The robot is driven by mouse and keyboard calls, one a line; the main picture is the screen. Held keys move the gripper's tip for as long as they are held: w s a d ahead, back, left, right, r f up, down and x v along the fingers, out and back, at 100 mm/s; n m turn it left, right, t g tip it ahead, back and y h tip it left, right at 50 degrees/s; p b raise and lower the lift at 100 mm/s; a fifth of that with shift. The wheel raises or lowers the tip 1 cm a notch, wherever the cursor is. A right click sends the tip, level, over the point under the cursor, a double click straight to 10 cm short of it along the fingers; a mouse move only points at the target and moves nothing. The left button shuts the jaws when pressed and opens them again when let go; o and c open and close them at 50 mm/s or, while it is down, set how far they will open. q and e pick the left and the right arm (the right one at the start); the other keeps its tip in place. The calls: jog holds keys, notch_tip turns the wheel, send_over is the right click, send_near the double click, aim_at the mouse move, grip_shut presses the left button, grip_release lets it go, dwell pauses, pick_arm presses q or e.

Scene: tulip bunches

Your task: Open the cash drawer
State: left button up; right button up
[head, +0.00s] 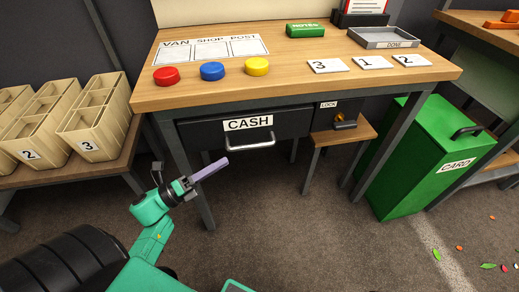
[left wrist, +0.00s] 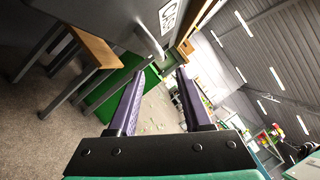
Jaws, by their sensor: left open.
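The cash drawer (head: 292,124) is a dark drawer under the wooden table, with a white CASH label (head: 248,123) and a pale bar handle (head: 250,143). Its front looks flush with the frame, so it appears shut. In the left wrist view the handle (left wrist: 149,43) shows beyond the left finger, and the label (left wrist: 171,13) is at the top. My left gripper (head: 224,164) is a little below and left of the handle, apart from it. Its purple fingers are open and empty in the left wrist view (left wrist: 160,74). My right gripper is out of view.
A LOCK box (head: 325,117) with a knob adjoins the drawer's right side, above a small wooden stool (head: 345,134). A table leg (head: 186,165) stands just left of my left gripper. A green CARD bin (head: 420,150) stands right. Wooden crates (head: 98,125) are left.

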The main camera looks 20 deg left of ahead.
aim_at(251, 146)
pick_arm(q)
jog(key=x, duration=1)
jog(key=shift+w+d, duration=0.1)
jog(key=shift+w, duration=0.1)
grip_shut()
jog(key=shift+f, duration=0.1)
dwell(0.6)
